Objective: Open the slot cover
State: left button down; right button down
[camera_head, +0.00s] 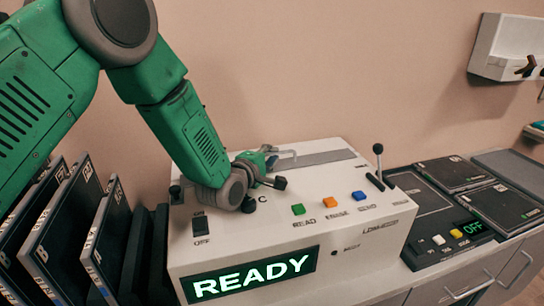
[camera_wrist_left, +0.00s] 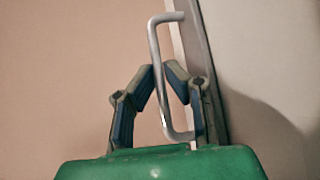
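The scanner (camera_head: 340,240) is a white box with a lit READY display. The slot cover (camera_head: 325,157) is a grey strip along the back of its top. A light metal handle (camera_head: 288,153) stands at the cover's left end. My left gripper (camera_head: 270,160) reaches over the top to this handle. In the left wrist view, the fingers of my left gripper (camera_wrist_left: 159,68) bend inward, with their tips on either side of the handle bar (camera_wrist_left: 160,100), seemingly pinching it. The cover (camera_wrist_left: 200,70) runs behind the handle there. My right gripper is not in view.
Read, erase and send-side buttons (camera_head: 336,202) and a black lever (camera_head: 378,165) are on the scanner. Dark cassettes (camera_head: 75,230) stand in a rack at left. Flat dark panels (camera_head: 450,173) and a small control box (camera_head: 447,240) lie at right.

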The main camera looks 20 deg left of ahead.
pick_arm(q)
jog(key=shift+d, duration=0.15)
jog(key=w+a, duration=0.1)
jog(key=w, duration=0.1)
jog(key=w+a+b, duration=0.1)
jog(key=w+a, duration=0.2)
jog(key=shift+w+a+f+b, duration=0.1)
jog(key=shift+w+f+b, duration=0.1)
jog(key=shift+w+b, duration=0.1)
jog(key=c, duration=1.9)
grip_release()
jog(key=shift+r, duration=0.1)
